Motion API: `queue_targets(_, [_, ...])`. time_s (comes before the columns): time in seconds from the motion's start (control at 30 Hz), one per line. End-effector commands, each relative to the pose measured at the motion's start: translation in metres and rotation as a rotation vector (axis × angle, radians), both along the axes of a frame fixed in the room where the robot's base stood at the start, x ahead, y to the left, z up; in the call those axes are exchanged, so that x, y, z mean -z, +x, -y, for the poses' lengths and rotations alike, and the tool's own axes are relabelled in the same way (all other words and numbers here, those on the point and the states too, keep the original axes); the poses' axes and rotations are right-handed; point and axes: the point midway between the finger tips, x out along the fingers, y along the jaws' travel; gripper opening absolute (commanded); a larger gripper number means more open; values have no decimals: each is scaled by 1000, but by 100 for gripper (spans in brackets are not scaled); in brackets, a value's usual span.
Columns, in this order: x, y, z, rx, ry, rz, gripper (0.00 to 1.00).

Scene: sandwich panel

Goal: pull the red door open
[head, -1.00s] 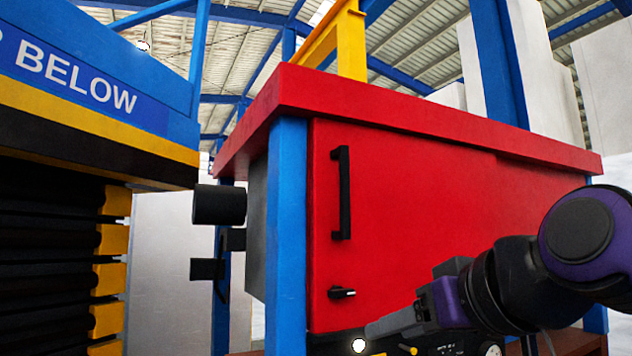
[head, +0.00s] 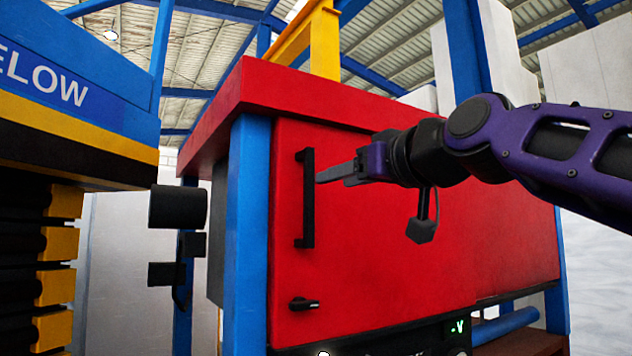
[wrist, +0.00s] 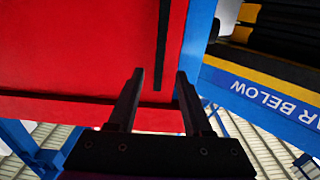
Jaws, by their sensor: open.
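The red door (head: 400,250) is flush with its red cabinet and looks shut. Its black vertical bar handle (head: 307,215) is near the left edge, and a small black latch (head: 303,304) sits below it. My gripper (head: 322,178) is just right of the handle's upper part in the head view. In the wrist view, upside down, the open fingers (wrist: 160,76) point at the door (wrist: 70,45), and the handle's end (wrist: 162,60) lies in line with the gap between them. I cannot tell whether the fingertips reach around the handle. Nothing is held.
A blue post (head: 248,220) stands along the door's left edge. Black boxes (head: 178,206) stick out left of it. A blue and yellow machine with lettering (head: 70,120) stands at the far left. A panel with a green display (head: 457,327) is below the door.

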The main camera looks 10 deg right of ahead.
Motion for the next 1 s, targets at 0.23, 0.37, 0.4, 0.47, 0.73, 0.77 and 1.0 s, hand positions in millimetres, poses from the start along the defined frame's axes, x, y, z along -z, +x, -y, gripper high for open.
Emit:
queue_targets(0.23, [-1,49,-18,-2,-3,-2,50])
queue_targets(0.37, [-1,64,-22,-2,2,-2,50])
queue_targets(0.4, [-1,67,-22,-1,1,-1,50])
queue_targets(0.47, [-1,70,-23,-1,0,0,50])
queue_targets(0.73, [0,74,-24,1,0,0,50])
queue_targets(0.77, [0,74,-24,1,0,0,50])
queue_targets(1.0, [0,73,-24,0,1,0,18])
